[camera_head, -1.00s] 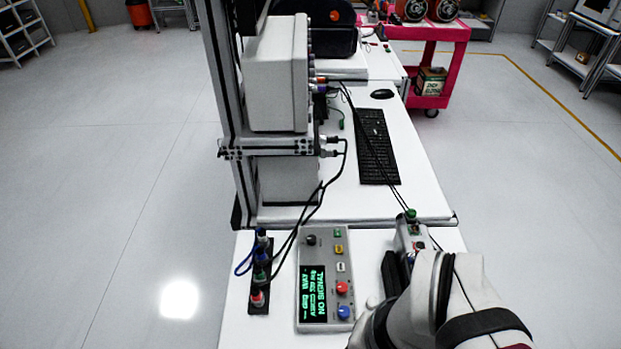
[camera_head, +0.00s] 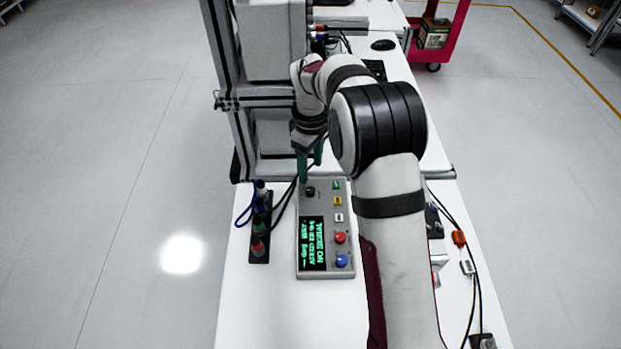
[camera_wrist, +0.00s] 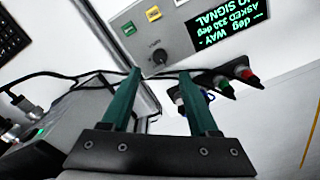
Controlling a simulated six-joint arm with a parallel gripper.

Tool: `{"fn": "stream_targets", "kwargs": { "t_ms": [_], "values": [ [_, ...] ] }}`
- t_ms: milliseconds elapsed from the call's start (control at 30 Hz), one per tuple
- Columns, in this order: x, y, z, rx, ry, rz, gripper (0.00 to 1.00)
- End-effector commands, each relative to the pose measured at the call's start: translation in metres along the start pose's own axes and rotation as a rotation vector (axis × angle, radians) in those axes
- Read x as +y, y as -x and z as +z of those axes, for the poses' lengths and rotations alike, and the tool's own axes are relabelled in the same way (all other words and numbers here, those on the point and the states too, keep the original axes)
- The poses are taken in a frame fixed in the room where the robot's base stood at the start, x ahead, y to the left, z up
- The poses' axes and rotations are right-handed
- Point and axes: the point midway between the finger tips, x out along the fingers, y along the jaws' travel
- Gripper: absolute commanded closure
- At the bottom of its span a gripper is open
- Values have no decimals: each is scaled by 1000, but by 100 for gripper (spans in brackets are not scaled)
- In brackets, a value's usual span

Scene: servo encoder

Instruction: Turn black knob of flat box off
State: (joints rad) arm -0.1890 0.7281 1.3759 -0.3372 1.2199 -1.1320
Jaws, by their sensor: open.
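The flat grey box (camera_head: 330,262) lies on the white table, with a lit green-on-black screen (camera_head: 311,244) and coloured buttons. Its black knob (camera_head: 310,191) is at the far left corner of the panel. In the wrist view the knob (camera_wrist: 160,56) shows beyond the fingers, a little above the gap between the tips. My gripper (camera_head: 311,178), with two green fingers, is just above and behind the knob in the head view. It also shows in the wrist view (camera_wrist: 160,76), open and empty. I cannot tell the exact height of the tips over the knob.
A black strip with several coloured plugs (camera_head: 260,225) and cables stands left of the box. A grey frame with a white cabinet (camera_head: 270,40) rises behind. Small connectors and cables (camera_head: 459,238) lie at the right table edge.

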Motion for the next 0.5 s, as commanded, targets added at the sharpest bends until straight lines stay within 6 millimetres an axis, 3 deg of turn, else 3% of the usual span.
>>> {"fn": "stream_targets", "kwargs": {
  "t_ms": [100,200,500],
  "values": [
    [-1,-34,1,-3,-1,-3,39],
    [0,-55,1,-1,-1,-2,39],
    [0,-78,0,1,-3,0,39]
  ]
}}
